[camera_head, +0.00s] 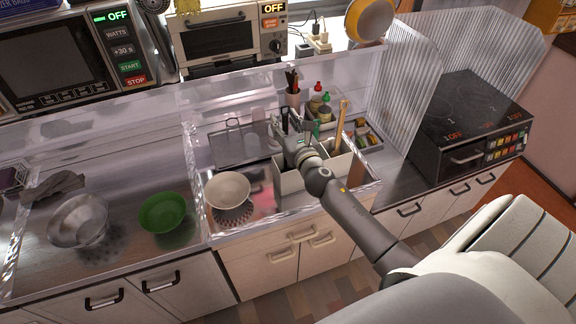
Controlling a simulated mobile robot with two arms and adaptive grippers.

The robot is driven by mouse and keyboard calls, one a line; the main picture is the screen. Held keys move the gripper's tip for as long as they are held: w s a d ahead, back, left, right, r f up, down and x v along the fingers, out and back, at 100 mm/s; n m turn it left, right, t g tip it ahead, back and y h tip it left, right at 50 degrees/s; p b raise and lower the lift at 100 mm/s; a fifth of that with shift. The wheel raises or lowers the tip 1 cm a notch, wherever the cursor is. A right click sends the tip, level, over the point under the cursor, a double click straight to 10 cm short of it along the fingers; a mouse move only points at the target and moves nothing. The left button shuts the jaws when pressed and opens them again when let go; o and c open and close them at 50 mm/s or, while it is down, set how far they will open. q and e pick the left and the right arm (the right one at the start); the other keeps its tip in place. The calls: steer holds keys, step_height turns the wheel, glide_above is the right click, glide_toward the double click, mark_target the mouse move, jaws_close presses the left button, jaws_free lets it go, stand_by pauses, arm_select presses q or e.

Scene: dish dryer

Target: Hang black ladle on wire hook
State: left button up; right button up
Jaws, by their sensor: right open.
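My right gripper (291,128) reaches over the grey utensil holder (290,183) on the counter, with its fingers apart. Thin dark upright shapes show at the fingers, but I cannot tell whether one is the black ladle's handle. No ladle bowl is clearly visible. A wooden-handled utensil (340,122) stands in the right part of the holder. My gripper and forearm hide part of the holder. I cannot make out the wire hook. My left gripper is not in view.
A cream bowl (228,190) sits left of the holder, with a green bowl (162,212) and a metal bowl (77,220) farther left. Bottles (318,98) stand behind my gripper. A black stove (470,113) is at the right, behind a corrugated metal guard (405,85).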

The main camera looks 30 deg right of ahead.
steer(key=shift+s, duration=0.1)
steer(key=shift+c, duration=0.7)
jaws_close()
steer(key=shift+r, duration=0.15)
step_height(320, 180, up, 10)
steer(key=shift+f+p, duration=0.1)
steer(key=shift+p, duration=1.05)
